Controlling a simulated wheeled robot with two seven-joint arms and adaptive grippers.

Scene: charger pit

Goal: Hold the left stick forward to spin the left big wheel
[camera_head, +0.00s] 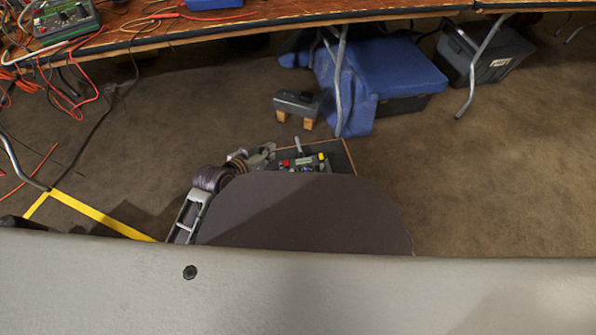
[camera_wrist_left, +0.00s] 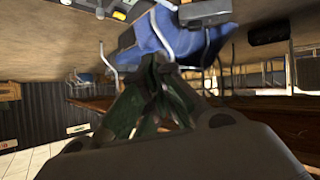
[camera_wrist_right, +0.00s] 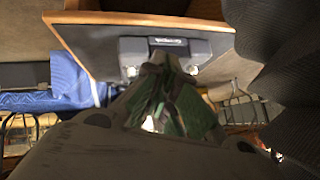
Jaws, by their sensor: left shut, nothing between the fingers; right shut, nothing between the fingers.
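A dark control panel (camera_head: 343,157) with a wooden edge shows in the head view, partly hidden behind a dark rounded shape. Small red and yellow parts and a short pale upright stick (camera_head: 298,145) show on it; I cannot tell whether this is the left stick. My left gripper (camera_head: 267,151) is shut and empty at the panel's left side, apart from the pale stick as far as I can see. My right gripper (camera_wrist_right: 158,56) is shut and empty in the right wrist view, before a wood-edged dark board (camera_wrist_right: 90,42). I cannot make out the left big wheel.
A dark device (camera_head: 298,101) on wooden blocks stands on the carpet beyond the panel. A blue-covered bin (camera_head: 400,65) and a grey crate (camera_head: 490,58) stand under the cluttered table (camera_head: 270,14). Metal table legs stand nearby. Carpet on the right is clear.

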